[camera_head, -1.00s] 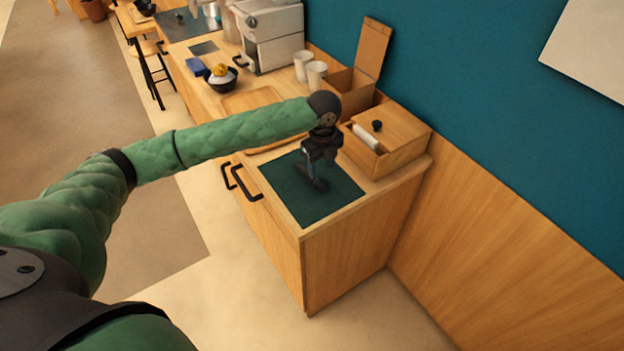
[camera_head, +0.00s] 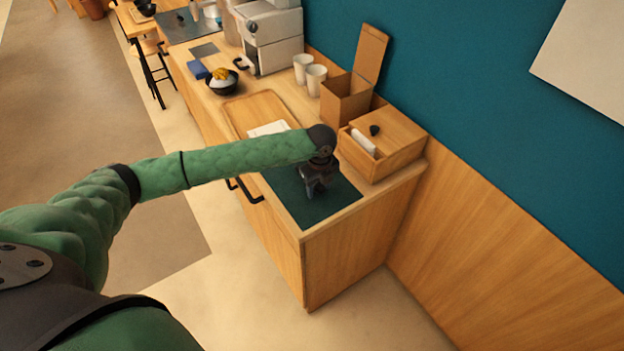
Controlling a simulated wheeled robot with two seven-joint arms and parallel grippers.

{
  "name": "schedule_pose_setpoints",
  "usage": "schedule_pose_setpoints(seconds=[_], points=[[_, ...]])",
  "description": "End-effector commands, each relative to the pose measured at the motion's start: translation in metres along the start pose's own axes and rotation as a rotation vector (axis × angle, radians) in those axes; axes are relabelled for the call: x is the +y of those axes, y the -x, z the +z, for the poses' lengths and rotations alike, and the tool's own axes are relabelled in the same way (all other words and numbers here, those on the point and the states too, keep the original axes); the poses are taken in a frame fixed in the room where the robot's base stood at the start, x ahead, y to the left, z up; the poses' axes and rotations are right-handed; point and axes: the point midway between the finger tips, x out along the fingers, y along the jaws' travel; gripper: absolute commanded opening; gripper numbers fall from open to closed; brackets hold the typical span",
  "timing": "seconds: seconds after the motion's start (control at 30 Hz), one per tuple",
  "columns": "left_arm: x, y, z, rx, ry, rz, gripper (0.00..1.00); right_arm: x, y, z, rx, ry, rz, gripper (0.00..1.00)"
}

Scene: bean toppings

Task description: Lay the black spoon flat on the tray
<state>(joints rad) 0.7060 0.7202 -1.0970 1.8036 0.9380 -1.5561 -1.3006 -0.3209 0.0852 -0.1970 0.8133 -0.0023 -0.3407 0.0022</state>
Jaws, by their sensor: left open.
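The wooden tray (camera_head: 254,106) lies on the counter behind my left forearm, with a folded white napkin (camera_head: 268,129) on its near part. My left gripper (camera_head: 314,191) points down over the dark green mat (camera_head: 308,212) at the counter's near end, right of and nearer than the tray. Its jaws are open. I cannot make out the black spoon; the gripper and arm cover part of the mat. My right gripper is not in view.
A wooden box with a black-knobbed lid (camera_head: 398,133) stands right of the gripper. An open box (camera_head: 346,101), white cups (camera_head: 316,79) and a black bowl with yellow food (camera_head: 222,84) stand farther back. The mat's near part is clear.

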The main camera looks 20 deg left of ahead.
Motion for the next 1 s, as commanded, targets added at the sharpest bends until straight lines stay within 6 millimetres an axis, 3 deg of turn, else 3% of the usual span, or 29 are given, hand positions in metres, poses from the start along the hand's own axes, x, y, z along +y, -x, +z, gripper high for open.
schedule_pose_setpoints(seconds=[0.33,0.6,1.0], points=[[0.0,-0.0057,0.0,0.0,0.0,0.0,0.49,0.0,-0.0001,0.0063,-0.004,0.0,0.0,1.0],[0.0001,-0.0055,0.0,0.0,0.0,0.0,0.02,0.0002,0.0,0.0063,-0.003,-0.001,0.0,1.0],[-0.0003,-0.0008,0.0004,-0.001,0.0,-0.002,0.0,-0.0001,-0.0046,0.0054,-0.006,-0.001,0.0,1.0]])
